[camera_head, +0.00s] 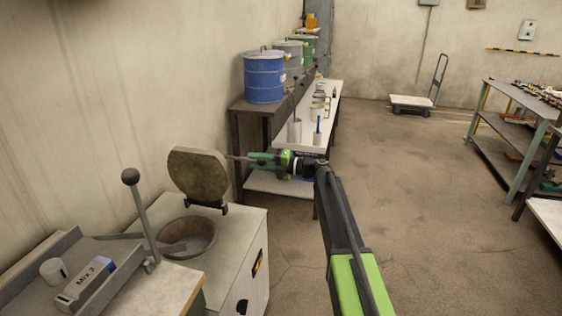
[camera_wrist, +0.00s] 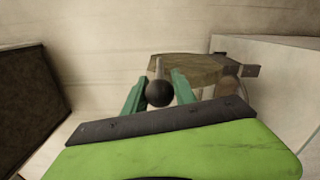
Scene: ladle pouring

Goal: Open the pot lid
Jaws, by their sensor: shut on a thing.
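The pot lid (camera_head: 198,173) is a round, worn brownish plate in the head view. It stands raised, nearly upright, on a hinge at the back right of the pot (camera_head: 188,238), whose round opening is uncovered. A thin handle rod runs from the lid to the right. My gripper (camera_head: 252,160) is shut on this handle. In the wrist view, the handle's black ball knob (camera_wrist: 159,93) lies between the green fingers of my gripper (camera_wrist: 157,80), with the lid (camera_wrist: 187,70) behind it. The handle inside the fingers is partly hidden.
A black-knobbed lever (camera_head: 140,213) stands left of the pot. A tray (camera_head: 100,292) with a white cup (camera_head: 54,271) and a "Mix 2" box (camera_head: 86,284) is at lower left. A bench with a blue drum (camera_head: 264,78) stands behind.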

